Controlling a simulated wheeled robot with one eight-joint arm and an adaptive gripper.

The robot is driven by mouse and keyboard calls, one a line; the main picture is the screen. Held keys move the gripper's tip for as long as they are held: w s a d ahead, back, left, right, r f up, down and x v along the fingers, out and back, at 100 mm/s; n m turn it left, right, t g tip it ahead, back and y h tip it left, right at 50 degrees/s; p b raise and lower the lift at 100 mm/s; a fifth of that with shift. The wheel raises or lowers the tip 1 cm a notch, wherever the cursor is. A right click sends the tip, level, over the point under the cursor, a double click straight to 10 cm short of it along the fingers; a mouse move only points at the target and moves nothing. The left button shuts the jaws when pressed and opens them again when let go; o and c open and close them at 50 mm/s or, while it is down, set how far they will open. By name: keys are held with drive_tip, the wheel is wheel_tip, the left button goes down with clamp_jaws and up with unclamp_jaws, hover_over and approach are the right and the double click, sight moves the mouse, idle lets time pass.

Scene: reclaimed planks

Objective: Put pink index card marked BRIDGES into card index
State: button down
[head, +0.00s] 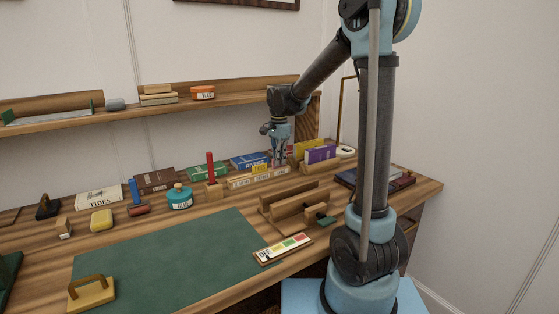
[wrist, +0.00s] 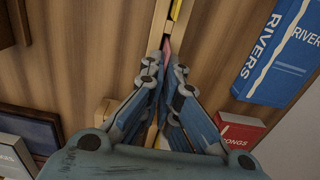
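My gripper (head: 279,162) points down over the right part of the card index (head: 240,183), a long low wooden holder with small labels on its front and a yellow card standing in it. In the wrist view the fingers of my gripper (wrist: 167,68) come close together on a thin pink card (wrist: 167,46), seen nearly edge-on. The word on the card cannot be read. The card index (wrist: 158,30) runs below the fingertips in the wrist view, with yellow showing near its top. Whether the card's lower edge is inside the index is hidden.
A blue RIVERS book (wrist: 276,50) and a red SONGS book (wrist: 237,130) lie close to the gripper. Yellow and purple books (head: 320,153) stand to the right. A wooden rack (head: 290,207) stands in front. The green mat (head: 170,262) has much bare room.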

drive_tip(key=shift+f, duration=0.45)
drive_tip(key=c, duration=1.7)
unclamp_jaws()
